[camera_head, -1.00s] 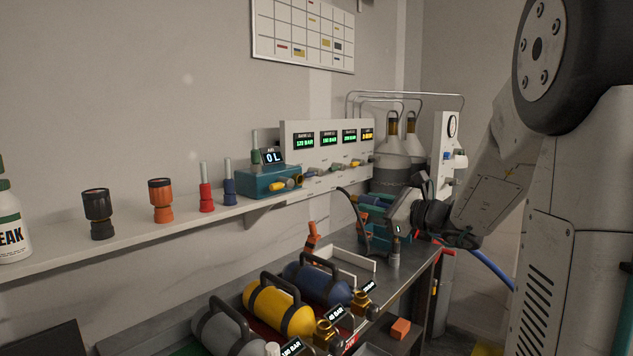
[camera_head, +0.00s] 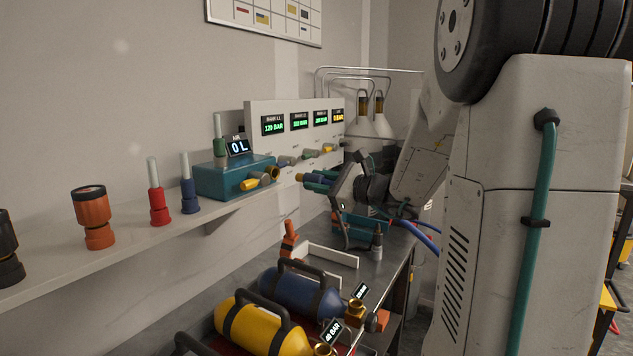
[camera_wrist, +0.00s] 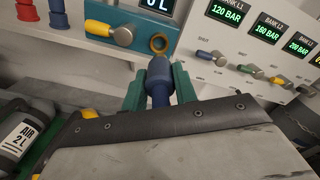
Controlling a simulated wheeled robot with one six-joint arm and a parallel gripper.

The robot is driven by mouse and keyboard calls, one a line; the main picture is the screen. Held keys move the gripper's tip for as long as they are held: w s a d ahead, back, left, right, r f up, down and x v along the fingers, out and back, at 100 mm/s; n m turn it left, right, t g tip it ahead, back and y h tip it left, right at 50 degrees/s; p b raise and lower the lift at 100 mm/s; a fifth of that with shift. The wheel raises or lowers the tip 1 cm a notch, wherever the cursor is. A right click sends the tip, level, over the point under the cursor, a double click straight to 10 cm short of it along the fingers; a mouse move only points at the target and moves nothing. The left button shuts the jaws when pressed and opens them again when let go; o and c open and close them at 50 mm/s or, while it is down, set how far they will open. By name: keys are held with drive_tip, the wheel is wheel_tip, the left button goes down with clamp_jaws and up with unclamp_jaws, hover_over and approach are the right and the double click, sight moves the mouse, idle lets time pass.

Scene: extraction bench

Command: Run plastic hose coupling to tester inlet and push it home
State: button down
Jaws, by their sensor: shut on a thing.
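My gripper (camera_wrist: 159,88), with green fingers, is shut on the blue plastic hose coupling (camera_wrist: 159,68). In the head view, the coupling (camera_head: 313,178) points left toward the shelf, with a small yellowish end. A blue hose (camera_head: 422,238) shows below my wrist. The tester is a teal box (camera_head: 222,180) on the shelf, with a display reading 0 L. Its brass ring inlet (camera_wrist: 158,43) lies just beyond the coupling in the wrist view; the inlet (camera_head: 275,173) also shows in the head view. There, a gap separates coupling and inlet. The coupling's rear is hidden by my gripper.
A white bank panel (camera_head: 263,112) with displays and lever valves stands behind the tester. Red, blue, orange and black fittings stand on the shelf (camera_head: 130,235). Below lie a yellow cylinder (camera_head: 262,325), a blue cylinder (camera_head: 300,292) and an upright orange tool (camera_head: 289,240).

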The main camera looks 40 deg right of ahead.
sight(300, 178)
drive_tip(key=shift+s+d, duration=0.1)
drive_tip(key=shift+s, duration=0.05)
drive_tip(key=shift+x, duration=2.9)
drive_tip(key=shift+x, duration=1.6)
drive_tip(key=c, duration=1)
unclamp_jaws()
drive_tip(key=shift+s, duration=0.1)
drive_tip(key=v, duration=0.7)
drive_tip(key=shift+s+d, duration=0.1)
drive_tip(key=shift+s, duration=0.2)
